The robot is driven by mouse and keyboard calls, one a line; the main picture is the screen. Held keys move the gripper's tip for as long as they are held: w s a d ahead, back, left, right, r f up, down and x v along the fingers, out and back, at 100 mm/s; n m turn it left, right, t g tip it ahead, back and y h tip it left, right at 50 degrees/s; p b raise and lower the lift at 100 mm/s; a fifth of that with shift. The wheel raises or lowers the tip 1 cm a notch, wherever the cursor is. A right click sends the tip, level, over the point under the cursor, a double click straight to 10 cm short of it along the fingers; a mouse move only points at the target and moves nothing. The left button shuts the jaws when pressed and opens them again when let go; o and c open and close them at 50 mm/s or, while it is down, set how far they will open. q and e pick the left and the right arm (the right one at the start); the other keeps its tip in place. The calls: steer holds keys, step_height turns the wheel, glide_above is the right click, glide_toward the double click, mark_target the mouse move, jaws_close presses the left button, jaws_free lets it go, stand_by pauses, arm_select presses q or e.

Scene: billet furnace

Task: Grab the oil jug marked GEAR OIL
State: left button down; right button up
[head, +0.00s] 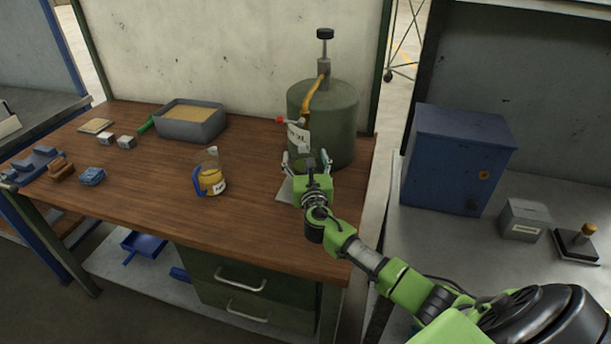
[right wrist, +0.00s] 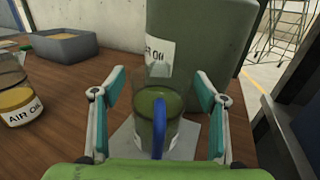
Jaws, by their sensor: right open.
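A clear jug of green liquid with a blue handle (right wrist: 158,110) stands between the spread fingers of my right gripper (right wrist: 152,95), its handle towards the camera. In the head view my open right gripper (head: 306,162) mostly hides this jug in front of the green tank. A second jug, with yellow liquid and a blue handle (head: 212,181), stands to the left; its label in the right wrist view (right wrist: 22,112) seems to read AIR OIL. My left gripper is not in view.
The green tank (head: 335,110) with a lettered label stands close behind the green-liquid jug. A grey tray (head: 193,134) and small blocks lie on the wooden bench (head: 130,185). A blue cabinet (head: 455,165) stands on the right table. The front bench middle is clear.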

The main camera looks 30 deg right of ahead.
steer(key=c, duration=1.6)
jaws_close()
steer(key=shift+r, duration=0.15)
